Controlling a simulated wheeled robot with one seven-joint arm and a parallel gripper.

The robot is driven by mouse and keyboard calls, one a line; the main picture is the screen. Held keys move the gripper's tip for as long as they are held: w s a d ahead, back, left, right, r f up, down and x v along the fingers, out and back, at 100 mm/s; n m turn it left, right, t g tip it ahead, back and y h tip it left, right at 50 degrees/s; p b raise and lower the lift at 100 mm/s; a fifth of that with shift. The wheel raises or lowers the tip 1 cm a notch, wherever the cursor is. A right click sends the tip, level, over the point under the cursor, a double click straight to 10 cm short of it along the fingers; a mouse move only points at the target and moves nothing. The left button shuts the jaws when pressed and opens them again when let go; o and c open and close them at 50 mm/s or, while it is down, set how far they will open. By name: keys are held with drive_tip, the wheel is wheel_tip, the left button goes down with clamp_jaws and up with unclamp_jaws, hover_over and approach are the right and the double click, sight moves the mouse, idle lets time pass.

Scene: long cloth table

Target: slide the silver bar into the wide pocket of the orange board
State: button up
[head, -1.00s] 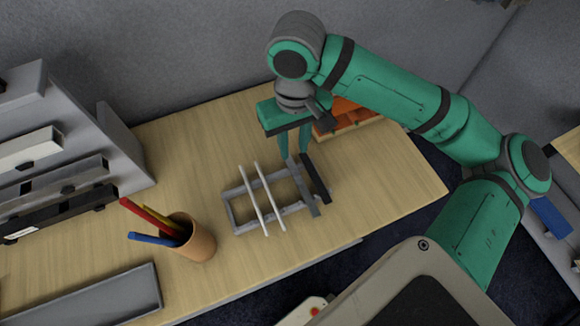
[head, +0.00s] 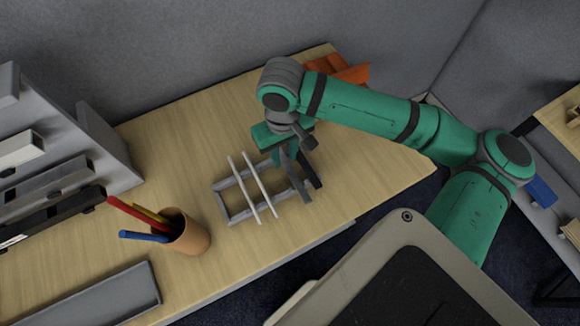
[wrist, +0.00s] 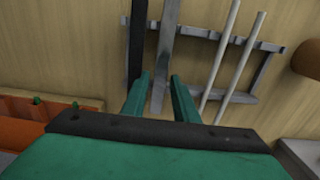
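The silver bar (wrist: 165,58) is a flat grey strip lying across a grey rack, and it also shows in the head view (head: 299,187). My gripper (wrist: 159,79) is open, low over the rack. Its two green fingers are on either side of the silver bar's near end in the wrist view, with narrow gaps showing. Whether the fingertips reach down to the bar's height is hard to tell. The orange board (head: 347,73) lies at the back of the table, partly hidden behind my arm. Its edge shows at the left of the wrist view (wrist: 20,108); its pockets are not clear.
A black bar (wrist: 137,45) lies close beside the silver one on the rack (head: 223,205). Two white rods (head: 252,187) lie across it too. A pen cup (head: 191,238) and a grey tray (head: 110,301) stand left of it. Bare table surrounds the rack.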

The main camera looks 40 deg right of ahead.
clamp_jaws()
drive_tip(key=shift+w, duration=0.2)
